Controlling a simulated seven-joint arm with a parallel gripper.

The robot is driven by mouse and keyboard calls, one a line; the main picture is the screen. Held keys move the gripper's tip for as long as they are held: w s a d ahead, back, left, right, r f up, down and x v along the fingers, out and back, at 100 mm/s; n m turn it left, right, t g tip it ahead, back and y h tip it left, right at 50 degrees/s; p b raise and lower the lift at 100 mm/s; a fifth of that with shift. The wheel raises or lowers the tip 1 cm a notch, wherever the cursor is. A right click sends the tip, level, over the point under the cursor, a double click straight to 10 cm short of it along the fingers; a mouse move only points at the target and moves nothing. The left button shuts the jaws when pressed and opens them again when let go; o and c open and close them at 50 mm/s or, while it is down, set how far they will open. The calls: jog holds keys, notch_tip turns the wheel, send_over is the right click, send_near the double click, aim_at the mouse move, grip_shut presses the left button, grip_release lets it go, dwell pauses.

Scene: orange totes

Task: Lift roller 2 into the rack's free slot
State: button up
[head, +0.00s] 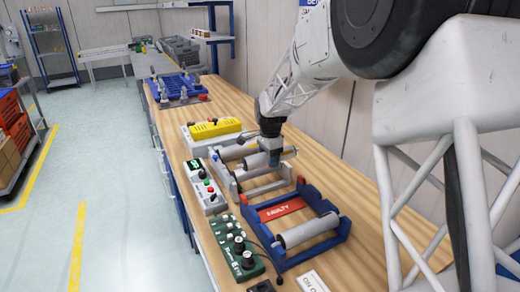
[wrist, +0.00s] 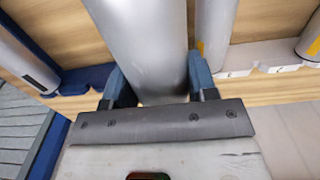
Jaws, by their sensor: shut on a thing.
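My gripper (head: 272,160) is shut on a grey roller (head: 256,161) over the rack (head: 232,187). In the wrist view, my gripper's blue fingers (wrist: 160,85) press on both sides of this roller (wrist: 140,40). I cannot read a number on it. Another roller (head: 236,152) lies behind it at the rack's far side. The wrist view shows a roller (wrist: 215,30) to the right of the held one and the pale notched rack edge (wrist: 262,55). Whether the held roller touches the rack is hidden.
A blue tray (head: 283,262) with a red label (head: 281,210) holds another grey roller (head: 307,232), nearer than the rack. A control box (head: 204,188) and a green button panel (head: 236,247) stand left. A yellow-topped device (head: 213,130) is behind. The bench's right strip is clear.

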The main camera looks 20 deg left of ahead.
jog(key=s+d+f, duration=0.2)
jog(key=s+d, duration=0.9)
jog(key=s, duration=0.2)
jog(key=shift+s+d, duration=0.2)
jog(key=shift+d, duration=0.15)
jog(key=shift+f, duration=0.15)
jog(key=shift+f, duration=2.4)
jog(key=shift+f, duration=1.15)
jog(key=o, duration=1.3)
jog(key=shift+c, duration=0.2)
jog(key=shift+r, duration=0.1)
notch_tip(320, 180, up, 8)
jog(key=shift+f, duration=0.2)
